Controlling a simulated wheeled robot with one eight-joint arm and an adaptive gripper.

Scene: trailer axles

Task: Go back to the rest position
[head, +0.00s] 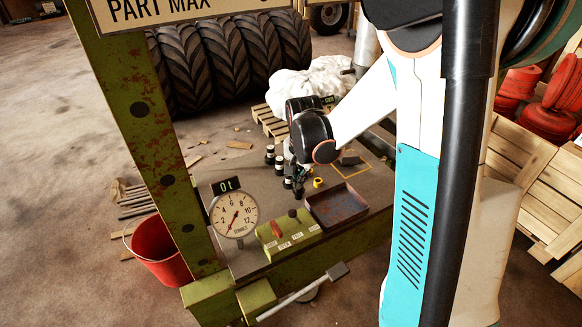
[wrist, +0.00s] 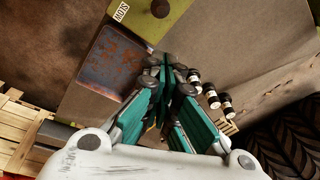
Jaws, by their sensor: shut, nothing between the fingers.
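My gripper (head: 299,188) is low over the grey top of the green bench (head: 240,262), between several black-and-white cylinders (head: 270,154) and a shallow rusty tray (head: 349,205). In the wrist view its teal fingers (wrist: 166,66) meet at the tips and hold nothing. There the rusty tray (wrist: 108,62) is to the left of the fingers and the cylinders (wrist: 210,96) are to the right, close beside them. A small yellow piece (head: 318,183) lies just right of the gripper in the head view. I cannot tell whether the fingertips touch the bench.
A round dial gauge (head: 234,215) and a green control box (head: 290,236) stand at the bench's front. A green post (head: 140,125) rises at left, beside a red bucket (head: 164,252). Large tyres (head: 215,58) and a white sack (head: 300,88) are behind. Wooden crates (head: 530,180) stand at right.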

